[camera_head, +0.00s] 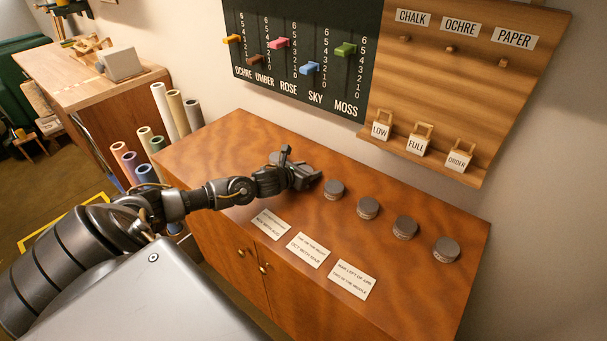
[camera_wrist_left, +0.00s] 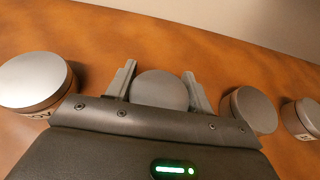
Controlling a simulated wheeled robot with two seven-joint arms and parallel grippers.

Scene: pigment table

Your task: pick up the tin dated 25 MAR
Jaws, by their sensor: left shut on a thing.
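Several round grey lidded tins stand in a row on the wooden cabinet top. In the head view my left gripper (camera_head: 306,174) is low over the left part of the row. In the left wrist view the left gripper (camera_wrist_left: 160,88) is shut on a grey tin (camera_wrist_left: 161,90), with one finger on each side. A tin (camera_wrist_left: 34,80) stands to its left, and others (camera_wrist_left: 250,108) (camera_wrist_left: 302,118) stand to its right. In the head view they run on rightward, from a tin (camera_head: 333,189) to the last tin (camera_head: 445,249). The held tin's date is hidden. My right gripper is out of view.
Three printed cards (camera_head: 309,250) lie along the cabinet's front. A dark slider board (camera_head: 310,50) and a wooden peg board (camera_head: 455,85) hang behind it. Rolled tubes (camera_head: 165,110) stand at the left. The cabinet top (camera_head: 400,275) is clear in front of the right tins.

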